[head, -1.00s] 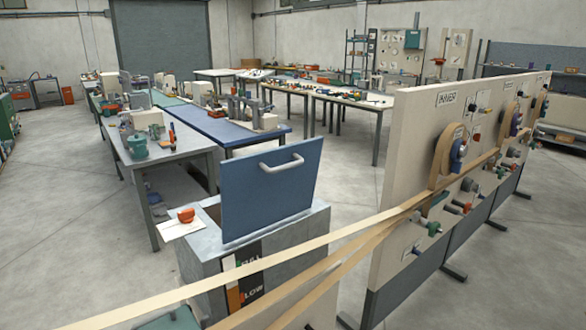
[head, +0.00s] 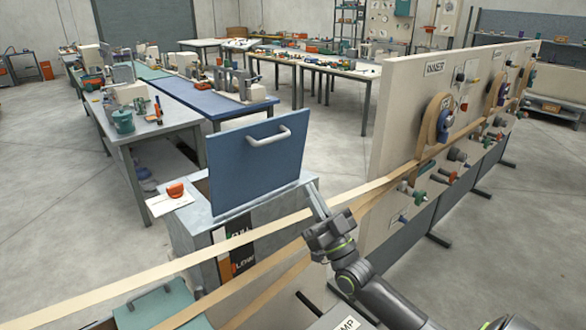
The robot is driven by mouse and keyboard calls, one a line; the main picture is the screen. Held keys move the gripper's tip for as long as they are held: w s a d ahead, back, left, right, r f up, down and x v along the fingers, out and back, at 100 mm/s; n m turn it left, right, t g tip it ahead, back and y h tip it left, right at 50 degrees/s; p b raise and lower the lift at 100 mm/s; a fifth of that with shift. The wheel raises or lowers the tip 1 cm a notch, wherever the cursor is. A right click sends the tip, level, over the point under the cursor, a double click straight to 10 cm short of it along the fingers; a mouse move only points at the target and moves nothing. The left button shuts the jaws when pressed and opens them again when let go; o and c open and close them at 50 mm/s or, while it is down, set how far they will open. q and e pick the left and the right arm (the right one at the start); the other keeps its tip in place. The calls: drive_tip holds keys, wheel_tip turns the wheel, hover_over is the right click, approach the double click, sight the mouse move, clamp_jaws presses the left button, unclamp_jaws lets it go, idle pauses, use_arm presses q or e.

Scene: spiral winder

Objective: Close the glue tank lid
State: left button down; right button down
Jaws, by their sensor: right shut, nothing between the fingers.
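The blue glue tank lid (head: 240,172) stands raised, roughly upright, on the grey glue tank (head: 188,226). A light grey bar handle (head: 270,137) sits near the lid's top edge on the face toward me. My right gripper (head: 315,193) is shut and empty. In the picture it lies just right of the lid's lower right corner, over the tank's right end; I cannot tell whether it touches anything. My left gripper is not in view.
Pale paper strips (head: 225,238) run across in front of the tank to the winder panel (head: 425,100) on the right. An orange object (head: 175,190) sits on a white plate at the tank's left. A grey workbench (head: 165,120) stands behind.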

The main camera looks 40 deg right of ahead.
drive_tip(key=w+r+p, duration=0.4)
drive_tip(key=w+r, duration=0.2)
drive_tip(key=w, duration=0.5)
drive_tip(key=shift+a+r, duration=0.2)
drive_tip(key=shift+a, duration=0.2)
